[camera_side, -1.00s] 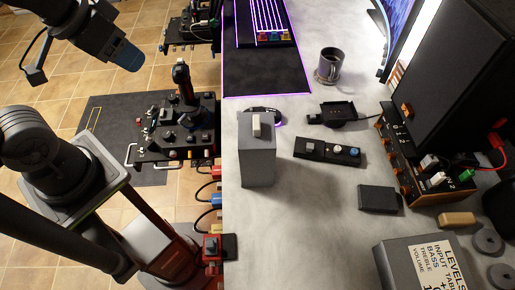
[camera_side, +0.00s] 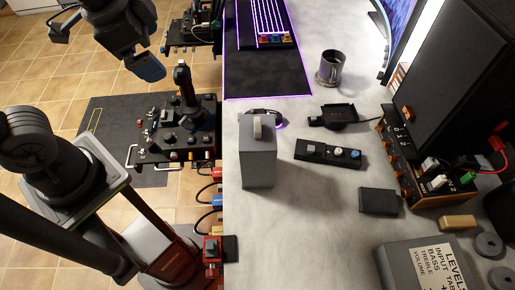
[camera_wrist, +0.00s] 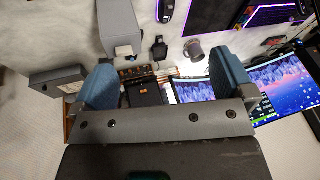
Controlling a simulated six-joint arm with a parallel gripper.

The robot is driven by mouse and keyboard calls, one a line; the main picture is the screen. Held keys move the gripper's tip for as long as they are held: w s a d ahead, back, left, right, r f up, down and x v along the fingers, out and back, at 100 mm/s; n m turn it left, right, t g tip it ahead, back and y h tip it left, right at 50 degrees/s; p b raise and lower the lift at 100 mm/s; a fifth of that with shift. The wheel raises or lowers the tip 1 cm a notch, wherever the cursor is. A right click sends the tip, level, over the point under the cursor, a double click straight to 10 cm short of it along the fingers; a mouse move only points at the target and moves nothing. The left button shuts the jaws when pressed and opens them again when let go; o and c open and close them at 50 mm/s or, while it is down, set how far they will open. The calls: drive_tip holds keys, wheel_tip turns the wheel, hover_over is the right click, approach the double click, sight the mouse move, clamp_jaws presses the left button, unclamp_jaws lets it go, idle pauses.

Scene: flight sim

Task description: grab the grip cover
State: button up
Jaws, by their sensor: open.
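A dark upright joystick grip (camera_side: 183,82) stands on a black control panel (camera_side: 150,152) at left centre in the side view. I cannot tell a separate cover on it at this size. My gripper (camera_side: 149,67) hangs up and left of the grip in the side view, apart from it. In the wrist view its two blue fingers stand wide apart, with my gripper (camera_wrist: 162,62) open and nothing held between them. The joystick grip is not visible in the wrist view.
A grey box (camera_side: 258,165) stands near the desk's left edge, with a small pale piece on top. A mug (camera_side: 328,68), a black button strip (camera_side: 328,152) and a tall black speaker (camera_side: 455,75) are on the desk. Tiled floor lies open at left.

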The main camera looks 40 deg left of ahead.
drive_tip(key=w+d+f+m+g+y, duration=0.1)
drive_tip(key=w+d+f+m, duration=0.1)
drive_tip(key=w+d+m, duration=0.55)
drive_tip(key=m+y, duration=0.2)
drive_tip(key=m, duration=1.2)
approach(258, 127)
drive_tip(key=shift+n, duration=0.25)
drive_tip(key=x, duration=0.7)
drive_tip(key=shift+w, duration=0.25)
drive_tip(key=shift+s+x, duration=0.15)
drive_tip(key=shift+x, duration=1.25)
drive_tip(key=shift+s+x, duration=0.15)
drive_tip(key=shift+x, duration=1.2)
drive_tip(key=shift+f, duration=0.1)
drive_tip(key=c, duration=1)
